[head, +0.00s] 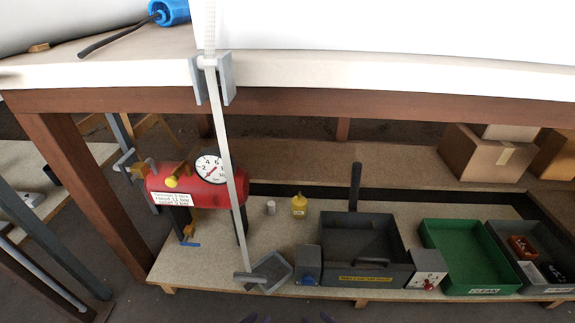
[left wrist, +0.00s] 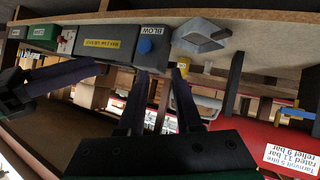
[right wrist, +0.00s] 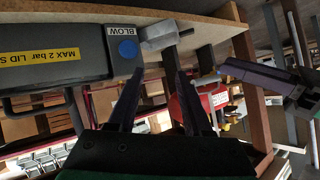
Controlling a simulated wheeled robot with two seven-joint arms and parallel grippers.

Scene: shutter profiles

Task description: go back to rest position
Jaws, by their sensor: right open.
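My left gripper (left wrist: 160,73) is open in its wrist view, with a clear gap and nothing between the fingers. My right gripper (right wrist: 158,75) is also open and empty in its wrist view. The right gripper shows at the left of the left wrist view, and the left gripper shows at the right of the right wrist view. They are close to each other and apart. In the head view only small dark tips show at the bottom edge. Both grippers face the front of the shelf and touch nothing that I can see.
A grey box with a yellow label (head: 361,279) stands on the low shelf, beside a green tray (head: 467,290) and a red tank (head: 190,184) with a gauge. A long pale bar (head: 233,172) slants from the bench edge (head: 390,82) to a grey bracket (head: 270,270). The floor in front is clear.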

